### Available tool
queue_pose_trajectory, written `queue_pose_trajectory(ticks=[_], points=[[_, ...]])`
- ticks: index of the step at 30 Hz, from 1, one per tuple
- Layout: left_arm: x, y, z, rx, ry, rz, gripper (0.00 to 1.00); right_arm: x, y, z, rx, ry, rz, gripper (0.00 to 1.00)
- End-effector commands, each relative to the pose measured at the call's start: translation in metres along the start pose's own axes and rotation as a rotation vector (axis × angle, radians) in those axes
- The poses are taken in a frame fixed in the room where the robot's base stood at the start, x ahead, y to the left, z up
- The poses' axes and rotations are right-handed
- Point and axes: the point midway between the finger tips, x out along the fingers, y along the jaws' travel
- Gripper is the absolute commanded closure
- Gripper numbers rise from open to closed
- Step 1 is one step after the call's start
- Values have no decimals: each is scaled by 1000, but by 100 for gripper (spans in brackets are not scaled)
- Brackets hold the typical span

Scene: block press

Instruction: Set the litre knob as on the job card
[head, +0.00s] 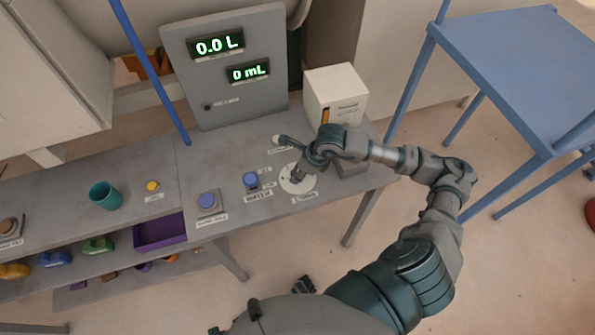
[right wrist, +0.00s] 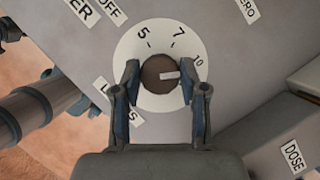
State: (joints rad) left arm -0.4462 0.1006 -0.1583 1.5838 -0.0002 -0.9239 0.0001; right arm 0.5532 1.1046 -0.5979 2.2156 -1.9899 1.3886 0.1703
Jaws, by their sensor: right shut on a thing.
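The litre knob (right wrist: 158,80) is a dark brown round knob on a white dial (right wrist: 152,48) with 5, 7 and 10 printed on it. Its pale pointer mark points to the right of the picture, below the 10; the finger there hides part of the dial. My right gripper (right wrist: 158,88) is shut on the knob, one finger on each side. In the head view the right gripper (head: 298,174) covers most of the knob, over the white dial (head: 308,186). No job card is readable. My left gripper is not seen.
The grey panel (head: 262,105) has displays reading 0.0 L (head: 216,45) and 0 mL (head: 248,73). A blue switch knob (head: 251,178), blue button (head: 208,200), yellow button (head: 152,186) and teal cup (head: 104,195) lie leftward on the bench. A white box (head: 336,88) stands behind the gripper.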

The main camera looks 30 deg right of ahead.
Motion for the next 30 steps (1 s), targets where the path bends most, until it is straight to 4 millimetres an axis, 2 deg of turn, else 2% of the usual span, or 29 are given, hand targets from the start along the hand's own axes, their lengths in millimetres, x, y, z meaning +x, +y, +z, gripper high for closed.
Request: queue_pose_trajectory(ticks=[7, 15, 30], points=[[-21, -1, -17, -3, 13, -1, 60, 2, 0, -1, 215, 2, -93, 92], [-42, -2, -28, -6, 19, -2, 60, 2, 2, 0, 444, 2, -186, 92], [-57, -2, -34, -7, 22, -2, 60, 1, 3, 0, 707, 6, -295, 92]])
